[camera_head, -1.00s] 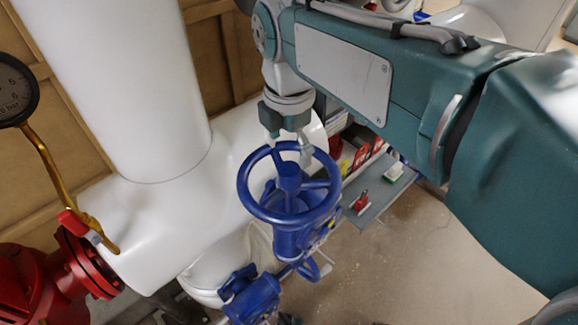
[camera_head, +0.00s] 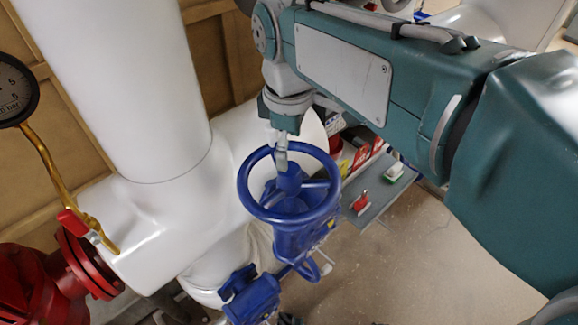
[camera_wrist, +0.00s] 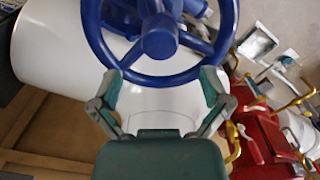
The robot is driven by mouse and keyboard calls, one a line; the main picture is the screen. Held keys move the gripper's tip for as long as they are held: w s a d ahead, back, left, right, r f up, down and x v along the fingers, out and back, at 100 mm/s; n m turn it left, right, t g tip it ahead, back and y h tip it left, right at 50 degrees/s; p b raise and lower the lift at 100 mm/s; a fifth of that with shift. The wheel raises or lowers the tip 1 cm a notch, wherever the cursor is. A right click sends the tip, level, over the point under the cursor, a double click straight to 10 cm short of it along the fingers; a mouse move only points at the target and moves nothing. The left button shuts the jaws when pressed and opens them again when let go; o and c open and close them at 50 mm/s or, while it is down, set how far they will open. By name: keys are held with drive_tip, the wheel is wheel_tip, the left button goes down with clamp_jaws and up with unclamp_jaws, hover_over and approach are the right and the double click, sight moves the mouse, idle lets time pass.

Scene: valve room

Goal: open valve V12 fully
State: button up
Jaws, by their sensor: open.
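A blue valve handwheel (camera_head: 288,183) with spokes and a central hub sits on a blue valve body (camera_head: 295,243) in the head view. I cannot read a V12 label on it. My gripper (camera_head: 281,155) hangs at the wheel's far rim. In the wrist view the same handwheel (camera_wrist: 159,42) fills the top middle. There my gripper (camera_wrist: 161,80) is open, with its two fingers apart and the near rim crossing between their tips. I cannot tell whether either finger touches the rim.
A thick white pipe (camera_head: 120,75) stands left of the wheel. A gauge (camera_head: 14,88) on a brass tube and a red flanged fitting (camera_head: 60,270) are at far left. A grey shelf (camera_head: 372,200) with small items lies behind right. Floor is clear at lower right.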

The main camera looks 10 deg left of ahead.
sight(289, 169)
drive_tip(key=m, duration=0.5)
drive_tip(key=shift+m, duration=0.3)
drive_tip(key=m, duration=0.5)
drive_tip(key=shift+m, duration=0.3)
drive_tip(key=m, duration=1.1)
drive_tip(key=shift+m, duration=0.3)
drive_tip(key=shift+f, duration=3.25)
drive_tip(key=shift+c, duration=0.3)
